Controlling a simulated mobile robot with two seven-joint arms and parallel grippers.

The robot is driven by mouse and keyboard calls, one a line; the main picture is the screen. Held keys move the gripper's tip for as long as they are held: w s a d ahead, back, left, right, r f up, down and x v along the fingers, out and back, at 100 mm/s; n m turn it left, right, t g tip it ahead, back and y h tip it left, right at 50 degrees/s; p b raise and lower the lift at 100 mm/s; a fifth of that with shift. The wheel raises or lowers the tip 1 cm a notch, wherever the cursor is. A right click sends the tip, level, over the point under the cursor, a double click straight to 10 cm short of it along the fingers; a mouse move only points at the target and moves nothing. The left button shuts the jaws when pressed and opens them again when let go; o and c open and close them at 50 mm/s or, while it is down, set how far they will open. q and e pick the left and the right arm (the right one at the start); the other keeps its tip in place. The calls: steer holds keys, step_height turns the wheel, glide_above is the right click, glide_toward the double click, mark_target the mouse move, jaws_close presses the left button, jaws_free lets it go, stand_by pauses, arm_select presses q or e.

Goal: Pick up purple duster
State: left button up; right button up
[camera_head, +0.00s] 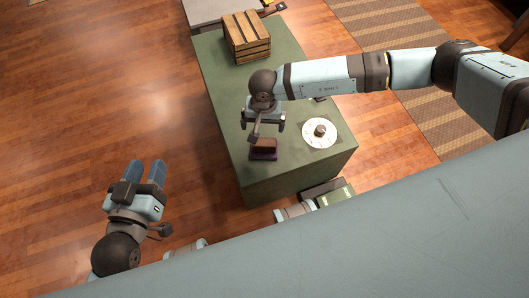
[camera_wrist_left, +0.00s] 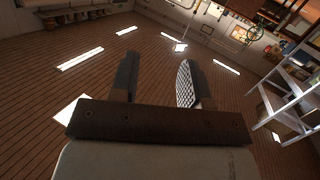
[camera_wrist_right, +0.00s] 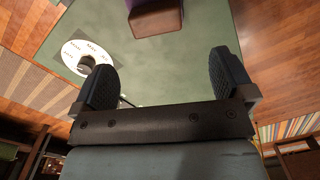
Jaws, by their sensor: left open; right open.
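The purple duster (camera_head: 263,150), a small block with a brown top and a purple lower part, sits on the green table (camera_head: 225,110) near its front edge. In the right wrist view the duster (camera_wrist_right: 156,16) is at the top edge, partly cut off, beyond the fingertips. My right gripper (camera_head: 262,122) is open and empty above the table, just behind the duster and apart from it. Its open fingers (camera_wrist_right: 167,75) also show in the right wrist view. My left gripper (camera_head: 145,173) is open and empty over the wooden floor, left of the table.
A white disc with a dark knob (camera_head: 320,132) lies on the table right of the duster. A wooden crate (camera_head: 247,37) stands at the table's far end. Striped rugs (camera_head: 400,105) lie right of the table. The floor on the left is clear.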

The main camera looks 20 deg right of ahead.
mark_target(265, 141)
steer(key=shift+h, duration=0.3)
steer(key=f, duration=0.3)
steer(key=f+b, duration=0.1)
steer(key=f, duration=0.1)
steer(key=d+f+b, duration=0.1)
steer(key=f, duration=0.2)
steer(key=shift+w+f, duration=0.3)
steer(key=shift+w, duration=0.05)
steer(key=f, duration=0.1)
steer(key=f+b, duration=0.1)
steer(key=f, duration=0.1)
steer(key=f+b, duration=0.1)
steer(key=shift+s+a+f, duration=0.25)
steer(key=shift+s+f, duration=0.05)
steer(key=shift+s, duration=0.1)
steer(key=shift+f, duration=0.45)
arm_select(q)
step_height(265, 141, up, 6)
steer(key=d+t+h, duration=0.2)
steer(key=h, duration=0.1)
steer(key=shift+d+r+t, duration=0.2)
steer(key=shift+d+t, duration=0.05)
steer(key=shift+t, duration=0.15)
arm_select(e)
steer(key=shift+r, duration=0.1)
steer(key=shift+c, duration=0.5)
arm_select(q)
steer(key=shift+f, duration=0.1)
arm_select(e)
steer(key=c, duration=0.7)
